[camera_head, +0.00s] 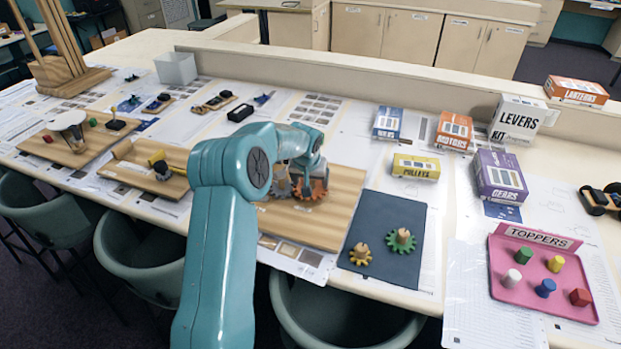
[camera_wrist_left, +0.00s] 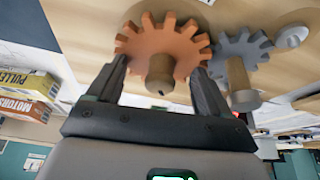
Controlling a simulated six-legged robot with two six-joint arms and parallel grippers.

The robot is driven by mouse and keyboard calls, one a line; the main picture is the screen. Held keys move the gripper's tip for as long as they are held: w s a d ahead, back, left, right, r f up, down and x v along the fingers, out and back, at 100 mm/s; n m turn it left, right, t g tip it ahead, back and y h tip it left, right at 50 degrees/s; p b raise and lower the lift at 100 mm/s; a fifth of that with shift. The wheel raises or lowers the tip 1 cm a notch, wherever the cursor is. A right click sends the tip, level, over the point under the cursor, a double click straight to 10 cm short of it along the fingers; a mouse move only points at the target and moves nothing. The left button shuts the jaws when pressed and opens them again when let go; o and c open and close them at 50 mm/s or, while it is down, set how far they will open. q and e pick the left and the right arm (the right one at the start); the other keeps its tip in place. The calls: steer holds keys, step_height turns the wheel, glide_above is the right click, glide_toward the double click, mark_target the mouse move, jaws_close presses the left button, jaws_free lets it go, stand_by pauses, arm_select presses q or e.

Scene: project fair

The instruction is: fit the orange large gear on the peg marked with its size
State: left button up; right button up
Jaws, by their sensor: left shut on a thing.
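The orange large gear (camera_wrist_left: 170,42) has a wooden knob in its middle. My left gripper (camera_wrist_left: 158,80) is shut on that knob, with a finger on each side. In the head view the orange gear (camera_head: 312,190) is at the wooden board (camera_head: 335,222), partly hidden by my left gripper (camera_head: 308,176). A grey gear (camera_head: 281,183) with its own knob is right beside it; it also shows in the wrist view (camera_wrist_left: 240,50). Whether the orange gear touches the board or sits around a peg cannot be told. Size marks are unreadable. My right gripper is out of view.
Kit boxes, such as a purple one (camera_head: 500,178), and a pink tray (camera_head: 515,290) stand further right. Other wooden boards lie left.

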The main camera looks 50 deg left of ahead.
arm_select(q)
steer(key=shift+b, duration=0.5)
stand_by(1.1)
steer(key=shift+f+b, duration=0.6)
steer(key=o, duration=0.8)
steer(key=shift+p+v, duration=1.45)
steer(key=shift+v, duration=4.1)
steer(key=shift+w, duration=0.1)
steer(key=shift+f, duration=0.1)
